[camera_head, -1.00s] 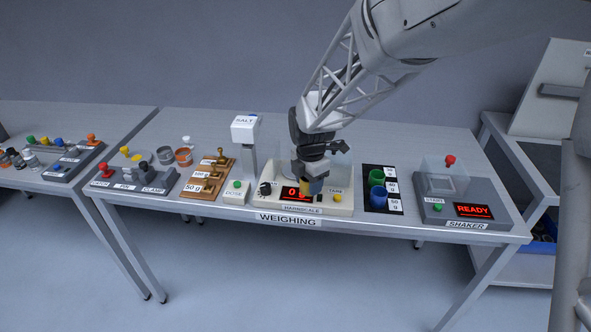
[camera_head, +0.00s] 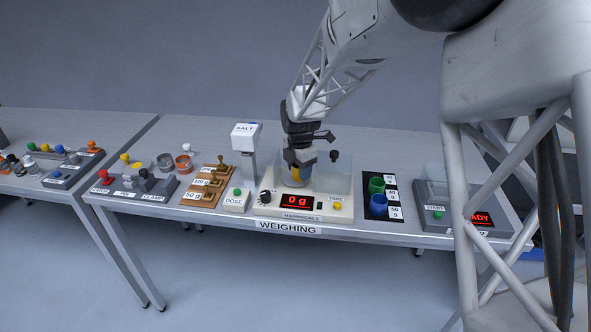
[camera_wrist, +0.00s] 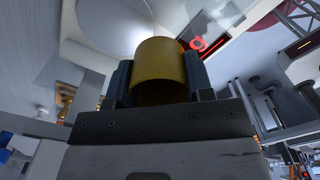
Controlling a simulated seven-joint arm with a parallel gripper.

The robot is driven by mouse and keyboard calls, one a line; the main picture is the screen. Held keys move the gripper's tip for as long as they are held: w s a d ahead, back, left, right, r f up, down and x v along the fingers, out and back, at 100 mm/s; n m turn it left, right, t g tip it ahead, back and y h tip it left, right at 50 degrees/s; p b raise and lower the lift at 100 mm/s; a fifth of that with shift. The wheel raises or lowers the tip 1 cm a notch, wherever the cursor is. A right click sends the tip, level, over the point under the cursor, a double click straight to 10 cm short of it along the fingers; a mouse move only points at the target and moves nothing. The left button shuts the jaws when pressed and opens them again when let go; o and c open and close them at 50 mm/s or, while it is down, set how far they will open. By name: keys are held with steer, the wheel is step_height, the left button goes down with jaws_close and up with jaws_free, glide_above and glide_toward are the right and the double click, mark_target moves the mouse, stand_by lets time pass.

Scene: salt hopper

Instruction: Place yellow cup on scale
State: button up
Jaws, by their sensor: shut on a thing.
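The yellow cup (camera_head: 296,174) is between the fingers of my gripper (camera_head: 297,168), which is shut on it. In the wrist view the cup (camera_wrist: 160,66) is between the dark fingers (camera_wrist: 160,85). The scale (camera_head: 264,209) is at the middle of the table, with a red display reading 0 g. The cup is over the back part of the scale, inside its clear shield (camera_head: 334,184). In the wrist view, the round pale pan (camera_wrist: 115,22) lies beyond the cup. The cup appears to be above the pan; I cannot tell how large the gap is.
The salt hopper (camera_head: 246,136) stands just left of the scale, with a dose button box (camera_head: 235,199) in front. A green cup (camera_head: 377,185) and a blue cup (camera_head: 378,203) stand on a black mat to the right. The shaker (camera_head: 433,217) is farther right, partly covered.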

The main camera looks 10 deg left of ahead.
steer(key=shift+w+a+f, duration=0.1)
steer(key=shift+w+a, duration=0.25)
steer(key=shift+w, duration=0.5)
steer(key=shift+w+a+f, duration=0.1)
steer(key=shift+w+a, duration=0.2)
steer(key=shift+w, duration=0.5)
steer(key=shift+w+a+f, duration=0.1)
steer(key=shift+w+a, duration=0.25)
steer(key=shift+w, duration=0.5)
steer(key=shift+f, duration=1.75)
steer(key=shift+f, duration=0.1)
steer(key=o, duration=0.9)
step_height(320, 180, up, 12)
